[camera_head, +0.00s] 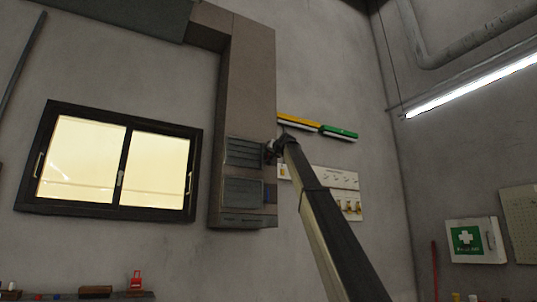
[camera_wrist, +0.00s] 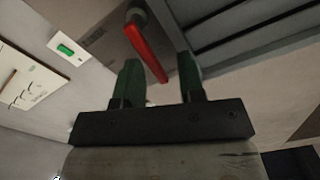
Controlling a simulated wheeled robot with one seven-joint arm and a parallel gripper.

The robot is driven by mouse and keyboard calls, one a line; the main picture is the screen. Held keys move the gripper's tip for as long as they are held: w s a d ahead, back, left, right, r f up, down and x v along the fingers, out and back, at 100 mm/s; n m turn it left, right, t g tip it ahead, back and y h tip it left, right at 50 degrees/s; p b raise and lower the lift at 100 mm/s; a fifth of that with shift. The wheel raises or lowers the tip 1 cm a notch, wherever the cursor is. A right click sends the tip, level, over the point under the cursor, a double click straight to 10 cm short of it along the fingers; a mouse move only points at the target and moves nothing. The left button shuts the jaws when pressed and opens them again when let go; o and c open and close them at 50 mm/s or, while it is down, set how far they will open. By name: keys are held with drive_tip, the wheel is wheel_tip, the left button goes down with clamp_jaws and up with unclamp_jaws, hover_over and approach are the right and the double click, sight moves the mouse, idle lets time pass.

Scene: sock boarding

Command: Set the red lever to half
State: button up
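The red lever (camera_wrist: 147,50) shows in the wrist view, running from a round pivot at the upper middle down toward my gripper (camera_wrist: 160,78). My gripper is open, with its two dark green fingers apart. The lever's free end appears in the gap between the fingers, nearer the left one; I cannot tell whether it is between them in depth or beyond them. No grip on it shows. In the head view my gripper (camera_head: 271,151) is small and dark at the right side of the tall duct (camera_head: 252,90), and the lever cannot be made out there.
Grey louvres (camera_wrist: 235,30) lie close to the right finger. A white plate with a green switch (camera_wrist: 66,49) and a hook panel (camera_wrist: 22,85) are at left. In the head view, a yellow and green rail (camera_head: 318,127) runs above my arm, and a window (camera_head: 110,160) is left.

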drive_tip(key=shift+s+d, duration=0.1)
drive_tip(key=shift+s, duration=0.05)
drive_tip(key=a+v, duration=0.1)
drive_tip(key=v, duration=0.9)
drive_tip(key=shift+s+d, duration=0.2)
drive_tip(key=shift+s, duration=0.3)
